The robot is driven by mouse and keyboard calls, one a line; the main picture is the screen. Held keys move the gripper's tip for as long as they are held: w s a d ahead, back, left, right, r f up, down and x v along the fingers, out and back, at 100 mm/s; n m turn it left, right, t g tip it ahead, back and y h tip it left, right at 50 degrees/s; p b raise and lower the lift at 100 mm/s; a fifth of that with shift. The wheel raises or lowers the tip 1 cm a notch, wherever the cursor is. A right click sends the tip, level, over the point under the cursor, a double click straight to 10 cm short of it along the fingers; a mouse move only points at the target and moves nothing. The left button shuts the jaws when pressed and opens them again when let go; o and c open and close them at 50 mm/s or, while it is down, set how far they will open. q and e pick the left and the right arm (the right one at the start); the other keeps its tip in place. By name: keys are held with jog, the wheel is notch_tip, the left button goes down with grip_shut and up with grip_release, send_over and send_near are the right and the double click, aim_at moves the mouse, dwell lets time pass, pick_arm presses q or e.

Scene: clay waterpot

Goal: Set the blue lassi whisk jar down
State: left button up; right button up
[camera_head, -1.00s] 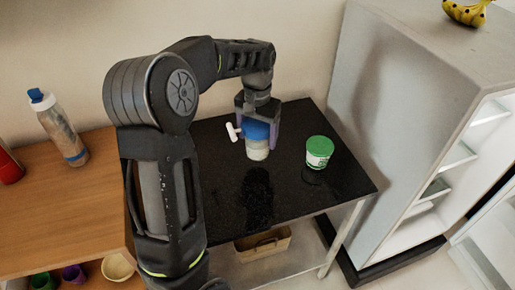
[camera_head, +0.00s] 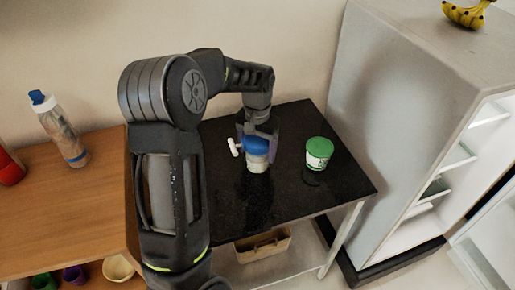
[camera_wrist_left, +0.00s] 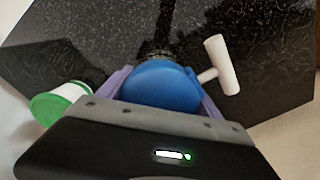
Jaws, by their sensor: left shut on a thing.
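The blue lassi whisk jar has a blue lid, a pale see-through body (camera_head: 257,166) and a white T-shaped handle at its left side in the head view. My left gripper (camera_head: 258,148) is shut on the jar near its lid, above the middle of the black tabletop (camera_head: 225,190). The jar is upright, and its base is at or very near the surface; I cannot tell whether it touches. In the left wrist view, the blue lid (camera_wrist_left: 162,86) sits between the purple fingers, with the white handle to the right. My right gripper is not in view.
A white tub with a green lid (camera_head: 319,152) stands to the jar's right. A wooden cabinet (camera_head: 70,215) with a bottle (camera_head: 62,130) is at left. The black table's front is clear.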

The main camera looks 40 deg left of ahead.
pick_arm(q)
jog(key=o, duration=1.4)
jog(key=shift+f, duration=0.15)
jog(key=shift+c, duration=0.2)
jog(key=o, duration=0.5)
jog(key=shift+c, duration=0.2)
notch_tip(320, 180, up, 12)
jog(key=shift+r, duration=0.2)
